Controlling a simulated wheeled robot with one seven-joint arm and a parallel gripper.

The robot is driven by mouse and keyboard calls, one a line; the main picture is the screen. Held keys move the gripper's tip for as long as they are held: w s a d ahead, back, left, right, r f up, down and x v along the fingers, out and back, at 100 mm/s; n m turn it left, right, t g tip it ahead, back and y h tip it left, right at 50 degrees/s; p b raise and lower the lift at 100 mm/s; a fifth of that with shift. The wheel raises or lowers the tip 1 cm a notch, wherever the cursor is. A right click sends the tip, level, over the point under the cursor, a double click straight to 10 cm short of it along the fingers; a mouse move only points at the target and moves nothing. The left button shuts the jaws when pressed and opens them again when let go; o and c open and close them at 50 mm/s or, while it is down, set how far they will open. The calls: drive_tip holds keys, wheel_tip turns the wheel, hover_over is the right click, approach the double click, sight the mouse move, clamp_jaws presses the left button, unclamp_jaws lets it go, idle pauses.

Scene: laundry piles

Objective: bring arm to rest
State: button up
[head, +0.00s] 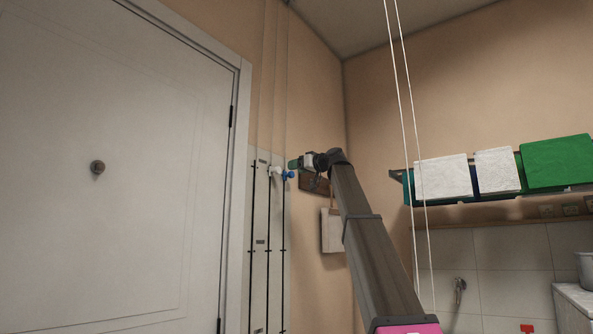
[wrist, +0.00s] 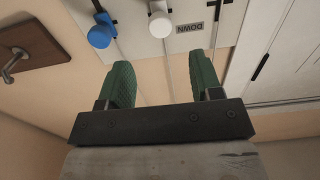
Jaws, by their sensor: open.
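My gripper (head: 293,164) is at the end of my raised arm, close to the wall panel beside the door. In the wrist view my gripper (wrist: 160,84) shows two green fingertips spread apart with nothing between them. A white knob (wrist: 160,22) and a blue knob (wrist: 101,33) on the panel lie just past the fingertips and look apart from them. In the head view the blue knob (head: 288,174) and the white knob (head: 275,171) show beside the gripper.
A white door (head: 150,230) is at the left. Two white cords (head: 408,110) hang down in the middle. A shelf (head: 470,200) with folded white and green cloths is at the right.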

drive_tip(key=w+d+f+m+g+h, duration=0.1)
drive_tip(key=w+f+m+h, duration=0.15)
drive_tip(key=f, duration=1.45)
drive_tip(key=w+d+f+m+h, duration=0.15)
drive_tip(key=w+f, duration=0.25)
drive_tip(key=f, duration=1.2)
drive_tip(key=s+d+f+m+g+h, duration=0.1)
drive_tip(key=s+d+f+h, duration=0.1)
drive_tip(key=f, duration=1.2)
drive_tip(key=s+d+f+m+g+h, duration=0.1)
drive_tip(key=s+f+m+h, duration=0.1)
drive_tip(key=f, duration=1.3)
drive_tip(key=s+d+f+m+g+h, duration=0.1)
drive_tip(key=s+d+f+g, duration=0.1)
drive_tip(key=s+f, duration=0.75)
drive_tip(key=s+d+f+m+g+h, duration=0.15)
drive_tip(key=s+f, duration=0.35)
drive_tip(key=f, duration=0.9)
drive_tip(key=s+d+f+g+h, duration=0.25)
drive_tip(key=s+f, duration=0.55)
drive_tip(key=f, duration=0.4)
drive_tip(key=s+d+f+g+h, duration=0.1)
drive_tip(key=s+d+f+g, duration=0.1)
drive_tip(key=s+f, duration=0.7)
drive_tip(key=s+d+m, duration=0.1)
drive_tip(key=s, duration=0.2)
drive_tip(key=shift+s+d, duration=0.2)
drive_tip(key=shift+d, duration=0.1)
